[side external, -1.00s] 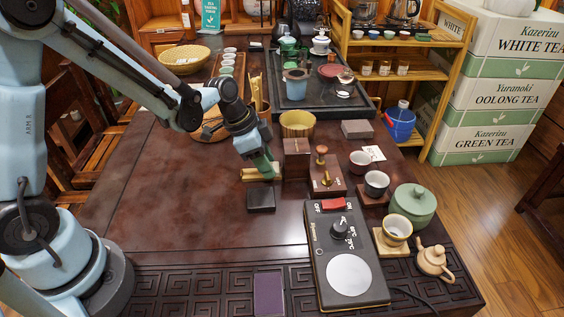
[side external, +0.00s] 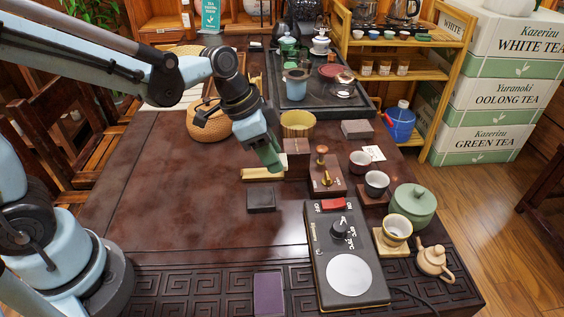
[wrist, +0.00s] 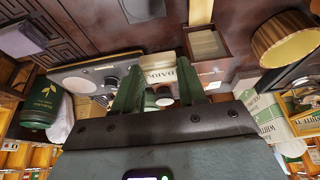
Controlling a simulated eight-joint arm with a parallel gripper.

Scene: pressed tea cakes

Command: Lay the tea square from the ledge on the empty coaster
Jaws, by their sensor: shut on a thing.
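My gripper (side external: 275,167) is tilted just above a pale wooden bar, which looks like the ledge (side external: 258,175). In the wrist view the green fingers of my gripper (wrist: 160,92) close on a cream piece with dark lettering, apparently the tea square (wrist: 160,72). In the side view the fingers mostly hide it. A dark square block, apparently the empty coaster (side external: 261,201), lies in front of the ledge with nothing on it. It also shows at the top of the wrist view (wrist: 142,8).
A brown box (side external: 296,165) and a stand with brass tools (side external: 327,180) are close right of my gripper. A hot plate (side external: 345,250) lies in front, and a purple slab (side external: 268,294) near the front edge. The table's left side is clear.

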